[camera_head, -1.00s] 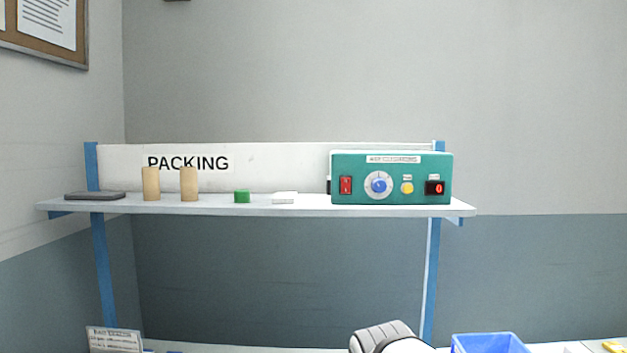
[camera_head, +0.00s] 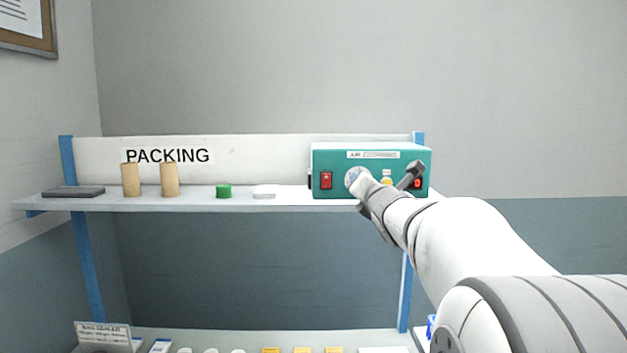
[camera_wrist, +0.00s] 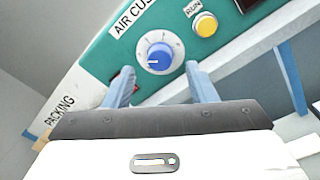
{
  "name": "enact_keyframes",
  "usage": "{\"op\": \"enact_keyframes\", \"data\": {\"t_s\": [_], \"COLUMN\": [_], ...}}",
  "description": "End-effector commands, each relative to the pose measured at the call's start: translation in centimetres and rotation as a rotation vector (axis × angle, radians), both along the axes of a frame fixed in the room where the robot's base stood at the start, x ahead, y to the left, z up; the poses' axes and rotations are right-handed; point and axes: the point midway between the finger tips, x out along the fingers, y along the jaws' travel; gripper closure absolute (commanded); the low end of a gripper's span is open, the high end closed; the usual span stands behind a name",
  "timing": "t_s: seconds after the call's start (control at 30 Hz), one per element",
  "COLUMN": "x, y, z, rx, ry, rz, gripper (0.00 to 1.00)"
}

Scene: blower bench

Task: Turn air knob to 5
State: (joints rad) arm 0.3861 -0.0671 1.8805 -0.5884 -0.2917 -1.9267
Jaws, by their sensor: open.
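The teal air cushion box (camera_head: 340,155) stands on the shelf at the right. Its blue knob (camera_wrist: 159,57) sits on a white dial (camera_wrist: 151,39) in the wrist view, with a light pointer mark; the dial numbers are too small to read. In the head view the dial (camera_head: 352,175) is partly hidden by my arm. My gripper (camera_wrist: 158,82) is open. Its two blue fingers point at the box front, one on each side below the knob in the wrist view, and appear apart from the knob. The red digit display (camera_head: 417,183) is lit, partly covered by my wrist.
A red switch (camera_head: 326,180) is left of the dial. The shelf (camera_head: 215,205) also holds two tan cylinders, a green piece (camera_head: 223,190) and a white block (camera_head: 264,191).

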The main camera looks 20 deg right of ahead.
Motion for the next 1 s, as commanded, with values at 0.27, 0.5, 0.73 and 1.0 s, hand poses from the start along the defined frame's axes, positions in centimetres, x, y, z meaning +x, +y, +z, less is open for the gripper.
{"op": "enact_keyframes", "data": {"t_s": [0.27, 0.5, 0.73, 1.0], "x": [3.6, 4.4, 4.3, 4.3], "y": [-0.7, -0.9, -0.8, -0.8], "z": [0.1, 0.0, 0.0, 0.0], "rx": [0.002, 0.001, 0.002, 0.002], "ry": [0.002, 0.001, 0.001, 0.001], "rz": [0.000, 0.001, 0.001, 0.001], "gripper": [0.49, 0.49, 0.54, 0.76]}}
